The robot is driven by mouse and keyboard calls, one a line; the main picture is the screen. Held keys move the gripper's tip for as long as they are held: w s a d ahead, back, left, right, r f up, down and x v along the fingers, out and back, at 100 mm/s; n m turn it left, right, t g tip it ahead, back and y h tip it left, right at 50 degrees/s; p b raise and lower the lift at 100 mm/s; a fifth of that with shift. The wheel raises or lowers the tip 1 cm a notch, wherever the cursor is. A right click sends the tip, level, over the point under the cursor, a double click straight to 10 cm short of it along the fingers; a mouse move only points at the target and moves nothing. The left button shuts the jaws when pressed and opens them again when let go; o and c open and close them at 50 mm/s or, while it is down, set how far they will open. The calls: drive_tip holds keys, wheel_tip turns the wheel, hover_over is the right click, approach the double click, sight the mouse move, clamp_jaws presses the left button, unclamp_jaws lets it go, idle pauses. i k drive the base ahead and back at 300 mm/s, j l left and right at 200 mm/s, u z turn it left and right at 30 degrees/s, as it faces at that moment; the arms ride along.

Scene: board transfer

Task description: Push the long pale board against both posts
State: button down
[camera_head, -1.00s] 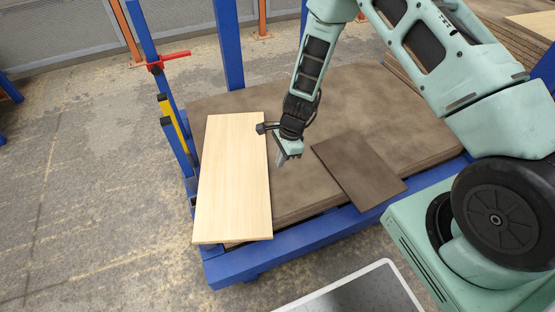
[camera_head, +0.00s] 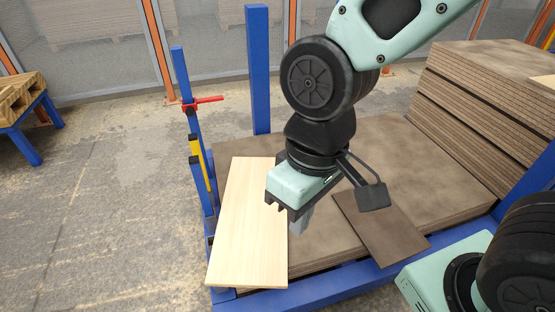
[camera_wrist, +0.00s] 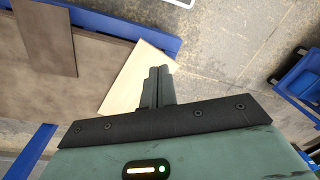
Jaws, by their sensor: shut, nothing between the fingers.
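The long pale board (camera_head: 247,222) lies on the left part of a stack of brown boards (camera_head: 330,165), its near end reaching the blue frame's front. One post is the tall blue one (camera_head: 258,70) at the back. The other is the blue post (camera_head: 185,95) at the left, with red and yellow fittings. The board's far end appears short of the back post. My gripper (camera_head: 298,224) is shut and empty at the board's right edge; I cannot tell whether it touches. In the wrist view the closed fingers (camera_wrist: 158,86) overlap the pale board (camera_wrist: 138,78).
A small dark board (camera_head: 383,225) lies right of my gripper, sticking out over the blue front rail (camera_head: 335,288). A tall stack of brown boards (camera_head: 480,110) stands at the back right. Open floor (camera_head: 90,220) lies to the left.

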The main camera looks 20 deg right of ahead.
sight(250, 248)
drive_tip(key=j+u, duration=0.4)
drive_tip(key=i+j+u, duration=0.1)
drive_tip(key=j+u, duration=0.2)
drive_tip(key=u, duration=0.15)
drive_tip(key=i+j+u, duration=0.2)
drive_tip(key=j+u, duration=0.2)
drive_tip(key=i+j+u, duration=0.6)
drive_tip(key=u, duration=0.15)
drive_tip(key=i+j+z, duration=0.1)
drive_tip(key=i, duration=0.25)
drive_tip(key=i+j+z, duration=0.1)
drive_tip(key=i+j, duration=0.2)
drive_tip(key=i+l+z, duration=0.15)
drive_tip(key=i+z, duration=0.15)
drive_tip(key=z, duration=0.15)
drive_tip(key=i+z, duration=0.3)
drive_tip(key=z, duration=0.15)
drive_tip(key=i+j+z, duration=0.1)
drive_tip(key=i+z, duration=0.2)
drive_tip(key=z, duration=0.15)
drive_tip(key=i+l+z, duration=0.15)
drive_tip(key=i+z, duration=0.6)
drive_tip(key=z, duration=0.2)
drive_tip(key=i+z, duration=0.45)
drive_tip(key=i+j+z, duration=0.25)
drive_tip(key=z, duration=0.25)
